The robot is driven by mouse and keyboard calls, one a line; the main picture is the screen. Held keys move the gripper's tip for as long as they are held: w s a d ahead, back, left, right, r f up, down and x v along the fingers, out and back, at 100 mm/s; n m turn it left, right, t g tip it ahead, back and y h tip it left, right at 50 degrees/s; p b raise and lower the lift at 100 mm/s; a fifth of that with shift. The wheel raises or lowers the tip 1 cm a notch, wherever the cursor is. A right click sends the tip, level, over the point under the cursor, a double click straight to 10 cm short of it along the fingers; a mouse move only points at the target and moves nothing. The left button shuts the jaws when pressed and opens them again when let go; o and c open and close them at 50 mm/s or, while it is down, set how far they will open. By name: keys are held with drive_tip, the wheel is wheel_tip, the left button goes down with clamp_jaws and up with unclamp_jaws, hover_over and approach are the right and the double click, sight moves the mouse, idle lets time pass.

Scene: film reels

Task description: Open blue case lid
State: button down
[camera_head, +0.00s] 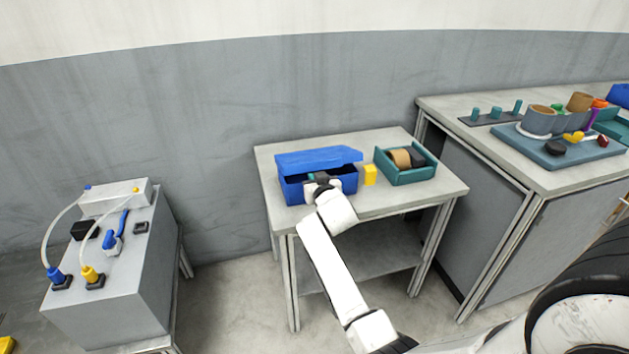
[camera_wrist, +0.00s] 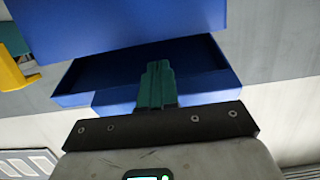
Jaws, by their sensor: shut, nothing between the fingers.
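The blue case (camera_head: 292,188) stands on the small grey table. Its blue lid (camera_head: 318,159) is partly raised, with a dark gap between lid and box at the front and right. My gripper (camera_head: 320,177) is at the front of the case, near this gap. In the wrist view the teal fingers of my gripper (camera_wrist: 157,80) are together with nothing between them. They overlap the case's dark opening there, with the case wall (camera_wrist: 75,100) around it and the lid (camera_wrist: 130,25) beyond. I cannot tell whether the fingertips touch the lid.
A yellow block (camera_head: 370,175) stands just right of the case. A teal tray (camera_head: 412,177) with a brown roll and dark items is further right on the small table (camera_head: 390,205). A higher workbench (camera_head: 480,130) stands at right, a grey machine (camera_head: 115,270) at left.

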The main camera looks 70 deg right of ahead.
sight(313, 165)
drive_tip(key=shift+w+d+r+p, duration=0.2)
drive_tip(key=shift+d+r+p, duration=0.05)
drive_tip(key=shift+r, duration=0.3)
drive_tip(key=shift+w+d+r+p, duration=0.25)
drive_tip(key=shift+d+r+p, duration=0.05)
drive_tip(key=shift+r, duration=0.2)
drive_tip(key=shift+w+d+r+p, duration=0.2)
drive_tip(key=shift+d+r+p, duration=0.05)
drive_tip(key=shift+r, duration=0.3)
drive_tip(key=shift+w+d+r, duration=0.1)
drive_tip(key=shift+w+d+r, duration=1.1)
drive_tip(key=shift+d+r, duration=0.2)
drive_tip(key=shift+r, duration=0.05)
drive_tip(key=shift+d+r, duration=0.1)
drive_tip(key=shift+w, duration=0.1)
drive_tip(key=shift+w+d+r+b, duration=0.35)
drive_tip(key=shift+w+d+r, duration=0.1)
drive_tip(key=shift+w+d, duration=0.3)
drive_tip(key=shift+w+d+r+b, duration=0.4)
drive_tip(key=shift+w+d, duration=0.2)
drive_tip(key=shift+d, duration=0.2)
